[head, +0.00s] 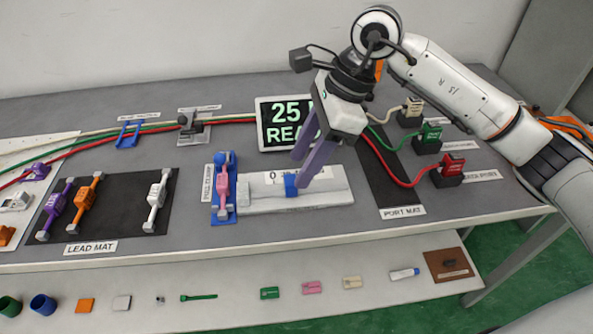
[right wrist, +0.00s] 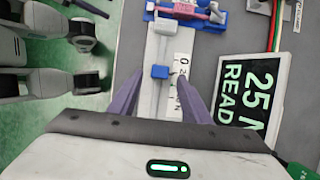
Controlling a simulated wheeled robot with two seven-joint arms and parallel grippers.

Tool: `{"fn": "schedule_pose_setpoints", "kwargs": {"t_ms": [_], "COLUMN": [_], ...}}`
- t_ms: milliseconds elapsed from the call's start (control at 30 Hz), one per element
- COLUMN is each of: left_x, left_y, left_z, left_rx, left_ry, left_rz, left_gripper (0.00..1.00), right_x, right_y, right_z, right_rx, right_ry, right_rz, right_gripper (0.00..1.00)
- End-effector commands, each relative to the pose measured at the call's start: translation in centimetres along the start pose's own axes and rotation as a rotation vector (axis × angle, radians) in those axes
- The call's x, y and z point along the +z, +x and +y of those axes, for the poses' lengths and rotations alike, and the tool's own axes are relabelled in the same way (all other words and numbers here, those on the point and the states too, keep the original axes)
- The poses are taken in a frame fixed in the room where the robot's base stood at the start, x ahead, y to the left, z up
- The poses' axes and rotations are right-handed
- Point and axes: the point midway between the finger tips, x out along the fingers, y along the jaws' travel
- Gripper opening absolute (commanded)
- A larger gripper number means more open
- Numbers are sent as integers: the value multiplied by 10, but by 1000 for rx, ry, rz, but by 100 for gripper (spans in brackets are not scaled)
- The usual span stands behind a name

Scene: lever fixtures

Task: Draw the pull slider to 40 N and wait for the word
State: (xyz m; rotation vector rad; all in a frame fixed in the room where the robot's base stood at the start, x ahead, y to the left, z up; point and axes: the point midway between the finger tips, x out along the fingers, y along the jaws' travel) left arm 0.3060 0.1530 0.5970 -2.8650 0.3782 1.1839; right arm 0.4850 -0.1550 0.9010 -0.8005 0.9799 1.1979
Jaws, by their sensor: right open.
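The pull slider is a pale track (head: 335,190) with a blue block (head: 291,186) on it and a scale strip, partly hidden by my right gripper (head: 299,173). In the right wrist view, the blue block (right wrist: 160,72) lies between the spread purple fingertips (right wrist: 159,80), with gaps on both sides. My right gripper is open. A display (head: 280,122) behind the track shows 25 and "REA", its right part covered by my gripper; the right wrist view shows "25 N" and "READ" on it (right wrist: 248,95), cut off. My left gripper is not in view.
A pink-handled clamp on a blue base (head: 222,205) stands at the track's left end. The lead mat (head: 120,220) holds purple, orange and white leads. Several port blocks (head: 448,172) with cables stand at the right. A lower front shelf (head: 230,290) carries small items.

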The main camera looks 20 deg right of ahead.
Motion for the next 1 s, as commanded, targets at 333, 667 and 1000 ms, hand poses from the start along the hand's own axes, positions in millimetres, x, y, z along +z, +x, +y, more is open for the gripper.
{"fn": "schedule_pose_setpoints", "kwargs": {"t_ms": [333, 667, 1000], "left_x": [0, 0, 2], "left_y": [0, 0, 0], "left_z": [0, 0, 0], "left_rx": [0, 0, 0], "left_ry": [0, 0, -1], "left_rz": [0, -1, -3], "left_gripper": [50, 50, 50], "right_x": [0, 0, 0], "right_y": [-56, -62, -61], "right_z": [0, 0, 0], "right_rx": [-1, 0, 0], "right_ry": [-1, -1, -1], "right_rz": [0, 0, 0], "right_gripper": [44, 44, 44]}}
